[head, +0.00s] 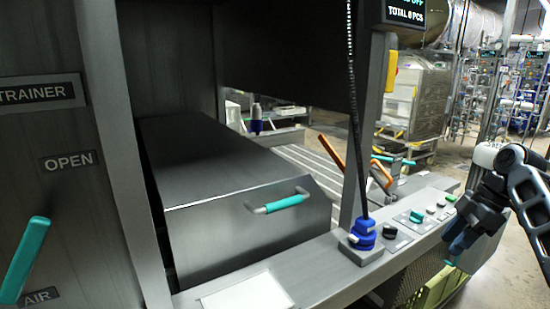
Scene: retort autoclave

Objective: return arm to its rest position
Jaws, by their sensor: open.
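My arm (528,190) reaches in from the right edge, black with a pale joint. My gripper (459,246) hangs at its end, pointing down and left, just right of the control ledge. It is open, and I see nothing held in it. It appears apart from the ledge and the buttons, though the exact gap is hard to judge.
A metal ledge (330,268) carries a blue knob (362,236) and several buttons (417,215). Left are a steel box with a teal handle (283,203) and a teal lever (24,262). A green-yellow crate (432,292) sits below the gripper. Orange levers (331,152) stand behind.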

